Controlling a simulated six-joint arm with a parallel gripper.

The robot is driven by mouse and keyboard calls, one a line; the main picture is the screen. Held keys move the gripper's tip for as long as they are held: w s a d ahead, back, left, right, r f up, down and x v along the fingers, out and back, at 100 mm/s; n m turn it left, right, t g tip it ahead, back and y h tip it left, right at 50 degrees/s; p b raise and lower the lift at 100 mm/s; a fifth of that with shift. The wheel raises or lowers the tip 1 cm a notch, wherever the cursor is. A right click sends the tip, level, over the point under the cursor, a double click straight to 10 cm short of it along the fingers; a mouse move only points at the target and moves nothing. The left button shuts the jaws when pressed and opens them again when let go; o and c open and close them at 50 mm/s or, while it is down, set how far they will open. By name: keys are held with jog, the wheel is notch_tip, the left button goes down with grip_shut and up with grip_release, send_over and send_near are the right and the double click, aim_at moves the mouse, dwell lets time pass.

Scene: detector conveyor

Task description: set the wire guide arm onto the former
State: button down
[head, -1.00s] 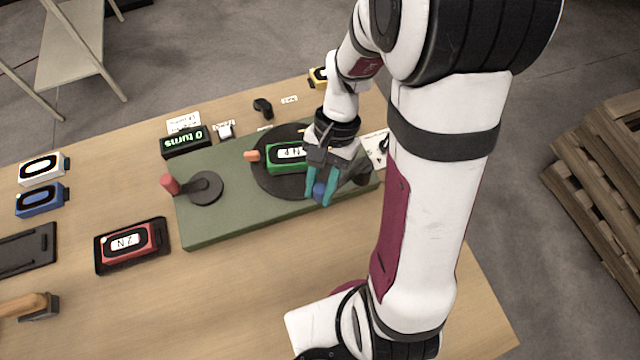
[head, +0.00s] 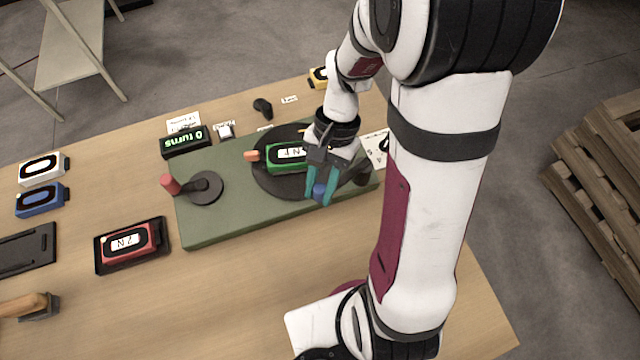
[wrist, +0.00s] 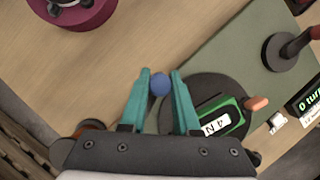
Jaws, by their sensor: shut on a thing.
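My gripper (head: 320,196) has teal fingers closed on a blue ball-shaped knob (head: 319,189), at the front edge of a black round plate (head: 268,185). The knob also shows between the fingertips in the wrist view (wrist: 160,84). It appears to be the wire guide arm's knob; the rest of that arm is hidden or cannot be made out. A green block with a white label (head: 287,156), apparently the former, lies on the black plate behind my gripper. In the wrist view the green block (wrist: 218,120) is right of the fingers, apart from them.
The plate is on a green base (head: 225,225) with a red-handled crank (head: 190,185) at left. A dark post (head: 362,173) stands just right of my gripper. A "0 turns" display (head: 185,142) is behind; a red block (head: 128,242) sits in a tray at left.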

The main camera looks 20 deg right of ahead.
jog(key=shift+w, duration=0.1)
jog(key=w+m+t, duration=0.1)
jog(key=w+m, duration=0.3)
jog(key=w+m+t+y, duration=0.1)
jog(key=w+m+t, duration=0.1)
jog(key=w+m, duration=0.2)
jog(key=shift+d, duration=0.1)
jog(key=shift+w+d+m+t, duration=0.4)
jog(key=shift+w+m, duration=0.3)
jog(key=shift+m, duration=0.15)
jog(key=shift+w+d+m+t, duration=0.35)
jog(key=shift+w+m, duration=0.3)
jog(key=shift+m, duration=0.2)
jog(key=shift+w+d, duration=0.1)
jog(key=c, duration=0.6)
grip_release()
jog(key=shift+c, duration=0.2)
jog(key=shift+r, duration=0.1)
